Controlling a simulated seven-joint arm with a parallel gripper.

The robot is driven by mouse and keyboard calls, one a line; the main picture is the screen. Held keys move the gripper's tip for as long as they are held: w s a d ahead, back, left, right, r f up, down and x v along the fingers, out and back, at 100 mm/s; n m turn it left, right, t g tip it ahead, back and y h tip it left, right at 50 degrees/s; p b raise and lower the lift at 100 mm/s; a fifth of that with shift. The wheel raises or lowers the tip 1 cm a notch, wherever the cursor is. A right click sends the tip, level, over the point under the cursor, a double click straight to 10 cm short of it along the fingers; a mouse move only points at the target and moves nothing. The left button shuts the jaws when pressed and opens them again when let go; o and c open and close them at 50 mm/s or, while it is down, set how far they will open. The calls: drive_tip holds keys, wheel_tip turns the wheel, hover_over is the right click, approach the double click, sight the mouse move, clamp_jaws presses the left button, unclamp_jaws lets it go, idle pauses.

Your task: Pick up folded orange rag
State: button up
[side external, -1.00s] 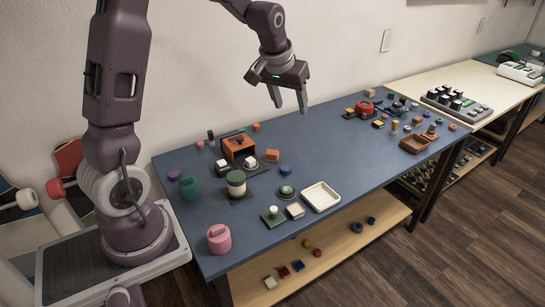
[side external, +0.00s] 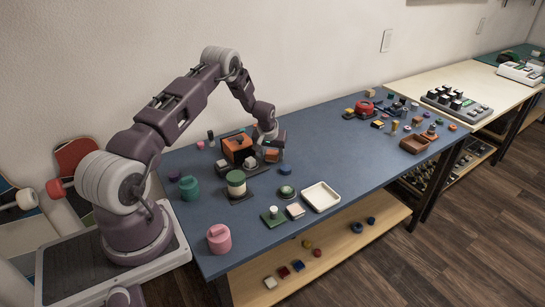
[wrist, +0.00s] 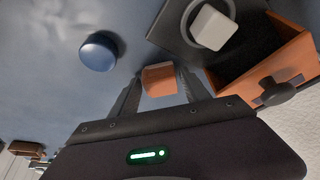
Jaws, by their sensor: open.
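The folded orange rag (side external: 272,156) is a small orange block on the blue table, right of the orange box with a dark knob. In the wrist view the rag (wrist: 160,79) sits between the two fingers of my gripper (wrist: 157,84). In the side view my gripper (side external: 268,147) is low over the table at the rag, partly covering it. The fingers are open, one on each side of the rag. I cannot tell whether they touch it.
The orange box (wrist: 265,65) and a white block (wrist: 212,27) on a dark mat lie close to the right in the wrist view. A blue round piece (wrist: 99,51) lies to the left. A cream tray (side external: 321,197) stands nearer the table's front edge.

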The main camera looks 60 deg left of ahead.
sight(272, 153)
clamp_jaws()
wheel_tip(272, 153, up, 10)
idle(0.4)
drive_tip(key=shift+r, duration=0.1)
